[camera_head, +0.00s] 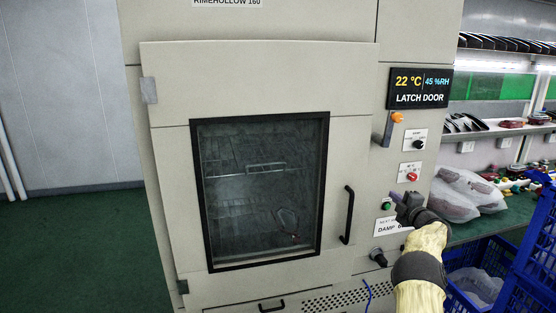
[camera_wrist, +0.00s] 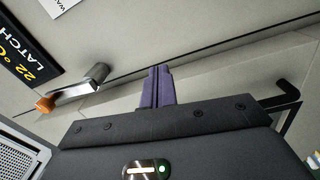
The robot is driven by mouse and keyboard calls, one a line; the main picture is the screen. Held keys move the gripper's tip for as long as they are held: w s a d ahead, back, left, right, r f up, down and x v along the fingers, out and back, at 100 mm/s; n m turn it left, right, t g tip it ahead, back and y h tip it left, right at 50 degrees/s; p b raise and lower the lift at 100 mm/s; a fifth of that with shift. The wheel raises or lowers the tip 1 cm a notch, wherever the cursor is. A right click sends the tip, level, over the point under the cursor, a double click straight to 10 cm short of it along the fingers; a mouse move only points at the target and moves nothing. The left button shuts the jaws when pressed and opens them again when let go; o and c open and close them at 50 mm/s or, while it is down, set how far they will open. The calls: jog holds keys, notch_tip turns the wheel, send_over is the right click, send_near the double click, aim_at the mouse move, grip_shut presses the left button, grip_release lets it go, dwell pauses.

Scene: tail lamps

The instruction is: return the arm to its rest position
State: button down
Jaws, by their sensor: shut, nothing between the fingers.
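My arm, in a yellow sleeve, reaches in from the lower right of the head view. My gripper (camera_head: 394,197) is in front of the chamber's control panel, by the green button (camera_head: 386,206). In the wrist view its purple fingers (camera_wrist: 159,72) are together with nothing between them. The pale chamber door (camera_head: 160,160) looks closed, with a dark window and a black handle (camera_head: 347,215). A metal latch lever with an orange end (camera_head: 397,117) sits right of the door; it also shows in the wrist view (camera_wrist: 75,90). I cannot tell whether the gripper touches the panel.
The display (camera_head: 419,88) reads 22 °C, 45 %RH, LATCH DOOR. A red switch (camera_head: 412,176) is above my gripper. At the right are a green bench (camera_head: 480,228) with bagged parts (camera_head: 465,190) and blue crates (camera_head: 510,285). Open green floor (camera_head: 70,250) lies left of the chamber.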

jog(key=s+d+r+m+h, duration=0.2)
jog(key=s+r+m+h, duration=0.15)
jog(key=m+h, duration=0.35)
jog(key=s+a+f+m+g+y, duration=0.1)
jog(key=s+a+f+m+g, duration=0.3)
jog(key=s+a, duration=0.6)
jog(key=s+a+f+m+g+y, duration=0.1)
jog(key=s+a+f+m+g, duration=0.2)
jog(key=s+a, duration=0.8)
jog(key=s+a+f+m+g+y, duration=0.1)
jog(key=s+a+f+m+g, duration=0.3)
jog(key=s, duration=2)
jog(key=a+f+g, duration=0.2)
jog(key=a+g, duration=0.2)
jog(key=a, duration=0.2)
jog(key=shift+s+a+f+m, duration=0.15)
jog(key=shift+s+m, duration=0.15)
jog(key=shift+s, duration=0.1)
jog(key=shift+w, duration=0.1)
